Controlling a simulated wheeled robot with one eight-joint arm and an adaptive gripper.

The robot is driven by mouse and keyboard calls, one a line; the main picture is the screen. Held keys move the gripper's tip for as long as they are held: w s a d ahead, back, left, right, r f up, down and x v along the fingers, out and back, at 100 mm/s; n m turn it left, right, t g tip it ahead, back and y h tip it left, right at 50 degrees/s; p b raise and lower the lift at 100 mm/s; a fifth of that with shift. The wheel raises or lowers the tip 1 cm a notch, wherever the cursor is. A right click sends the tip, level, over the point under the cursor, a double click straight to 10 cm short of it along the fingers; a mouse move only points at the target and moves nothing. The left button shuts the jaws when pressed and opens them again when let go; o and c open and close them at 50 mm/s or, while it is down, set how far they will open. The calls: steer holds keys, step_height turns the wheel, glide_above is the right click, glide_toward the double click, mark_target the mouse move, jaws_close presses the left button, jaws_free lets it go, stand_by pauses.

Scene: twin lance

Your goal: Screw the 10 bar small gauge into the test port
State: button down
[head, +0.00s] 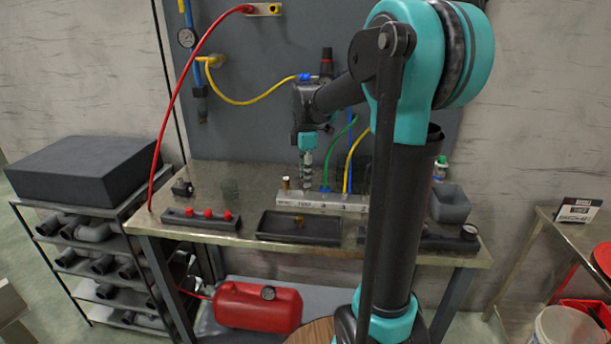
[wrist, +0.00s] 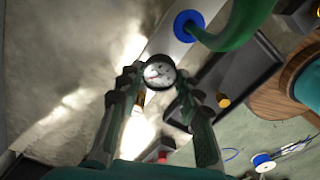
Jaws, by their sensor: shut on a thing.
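My gripper (head: 306,180) points down over the metal port block (head: 345,204) at the back of the bench. In the wrist view my gripper (wrist: 159,82) is shut on a small round gauge (wrist: 159,72) with a white dial, held between the fingertips. The block carries a label that seems to read "TEST" and green, blue and yellow hoses. A brass fitting (head: 285,183) stands at the block's left end, left of my fingers. A brass piece (wrist: 138,103) shows below the gauge; I cannot tell whether it is its stem or a fitting. The gauge is not discernible in the head view.
A dark tray (head: 262,236) with a brass piece lies in front of the block. A strip with red caps (head: 200,217) is to its left. Another gauge (head: 469,232) lies at the bench's right. The green hose (wrist: 240,25) rises close to the gripper. A grey bin (head: 450,205) stands right.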

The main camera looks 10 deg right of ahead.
steer(key=m, duration=0.9)
steer(key=shift+m, duration=0.4)
steer(key=c, duration=1.2)
jaws_free()
